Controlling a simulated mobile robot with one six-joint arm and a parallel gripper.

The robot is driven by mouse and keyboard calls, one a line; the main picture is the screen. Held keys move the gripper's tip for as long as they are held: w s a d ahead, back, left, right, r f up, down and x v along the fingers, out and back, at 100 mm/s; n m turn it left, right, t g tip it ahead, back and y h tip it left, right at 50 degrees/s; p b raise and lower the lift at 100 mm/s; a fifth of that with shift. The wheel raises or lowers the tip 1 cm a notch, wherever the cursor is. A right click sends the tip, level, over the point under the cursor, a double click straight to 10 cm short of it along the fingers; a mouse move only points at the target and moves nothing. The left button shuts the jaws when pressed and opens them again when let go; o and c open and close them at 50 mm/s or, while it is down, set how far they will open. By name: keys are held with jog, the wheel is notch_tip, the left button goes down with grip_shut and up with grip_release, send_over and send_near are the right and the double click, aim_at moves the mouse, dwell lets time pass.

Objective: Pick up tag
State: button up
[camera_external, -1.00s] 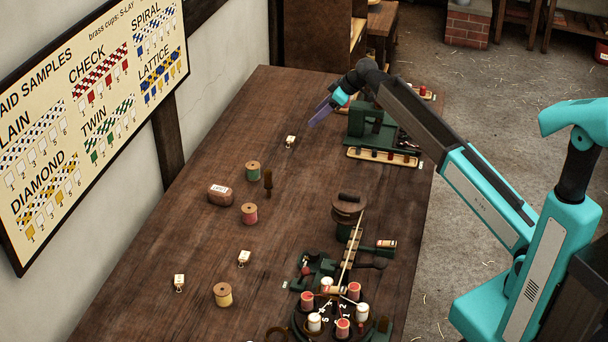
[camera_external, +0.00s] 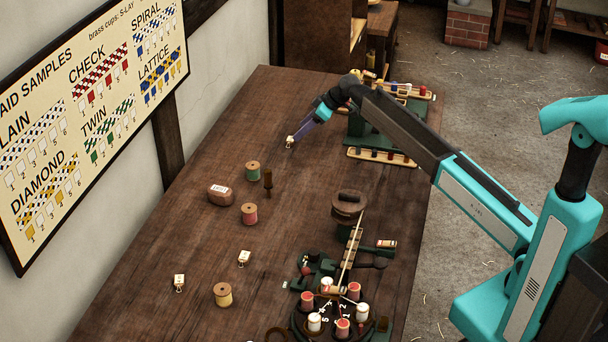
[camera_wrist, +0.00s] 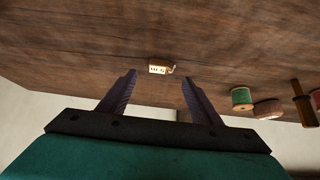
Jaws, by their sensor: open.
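A small white tag (camera_external: 290,140) with dark marks and a small metal loop lies on the bench at the far middle. In the wrist view the tag (camera_wrist: 158,70) shows ahead of the fingertips, roughly centred between them. My gripper (camera_external: 295,140) is over the bench at the tag, its fingertips very close to it. In the wrist view my gripper (camera_wrist: 157,78) has its two fingers spread apart with nothing between them but bare space. Whether a finger touches the tag I cannot tell. Two other similar tags, one at the middle (camera_external: 244,258) and one at the left (camera_external: 179,281), lie nearer the front.
A green rack (camera_external: 380,139) is right of my gripper. A round bobbin stand (camera_external: 341,315) fills the front right.

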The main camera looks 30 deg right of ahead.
aim_at(291, 140)
jog(key=shift+p+x, duration=0.4)
jog(key=shift+x, duration=2.2)
jog(key=shift+s, duration=0.1)
jog(key=c, duration=1.1)
